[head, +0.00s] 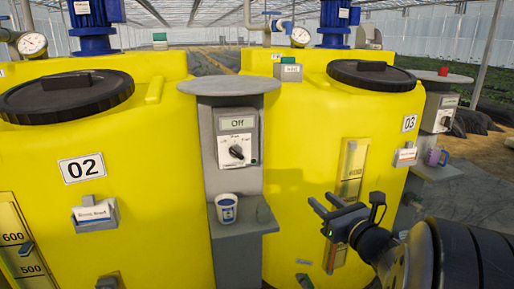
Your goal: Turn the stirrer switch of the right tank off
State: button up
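The right tank (300,150) is yellow, with a black lid (375,75) and the label 03 (409,123). A grey switch box (446,100) with a dark rotary knob (446,121) is on the post at the far right, beside this tank; its display is too small to read. Another switch box (222,132) is on the post between the tanks. Its display reads "Off" and its knob (237,152) is dark. I cannot tell from labels which box serves which tank. My gripper (322,199) is open and empty, in front of the right tank, apart from both boxes.
The left tank (150,180), labelled 02, stands at the left. A level gauge (350,170) and card holder (405,156) are on the right tank.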

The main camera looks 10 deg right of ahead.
aim_at(445, 121)
jog(key=i+l, duration=0.1)
jog(key=l, duration=0.75)
jog(key=i+l+z, duration=0.1)
jog(key=l, duration=0.3)
jog(key=i+l, duration=0.15)
jog(key=l, duration=0.25)
jog(key=i+l, duration=0.1)
jog(key=l, duration=0.75)
jog(key=i+l, duration=0.2)
jog(key=l, duration=0.25)
jog(key=i+l+z, duration=0.1)
jog(key=i+l, duration=0.15)
jog(key=l, duration=0.2)
jog(key=i+l, duration=0.25)
jog(key=l, duration=0.15)
jog(key=i+l, duration=0.2)
jog(key=l, duration=0.2)
jog(key=i+l+z, duration=0.1)
jog(key=i+l, duration=0.15)
jog(key=l, duration=0.2)
